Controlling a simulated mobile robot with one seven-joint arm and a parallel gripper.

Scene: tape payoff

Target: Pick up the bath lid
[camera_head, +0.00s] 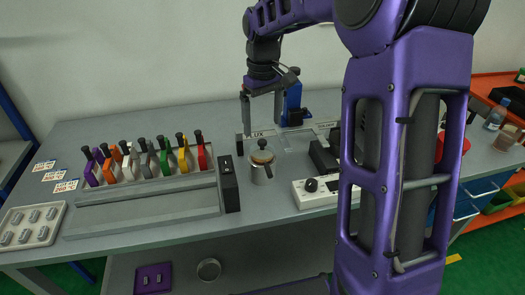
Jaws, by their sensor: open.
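The bath lid (261,156) looks like a brownish disc with a dark knob, on top of a small metal pot (262,174) in the middle of the bench. The pot has a small handle at its right side. My gripper (262,115) is open and empty, its two fingers pointing down. In the picture it is directly above the knob, clearly apart from it. How far the fingers are in front of or behind the lid is hard to tell.
A dark upright block (229,184) stands close left of the pot, beside a rack of colored handled tools (150,160). A white control box (318,191) and dark blocks (323,156) are to the right. A blue upright device (293,104) stands behind. A round metal piece (208,269) is below.

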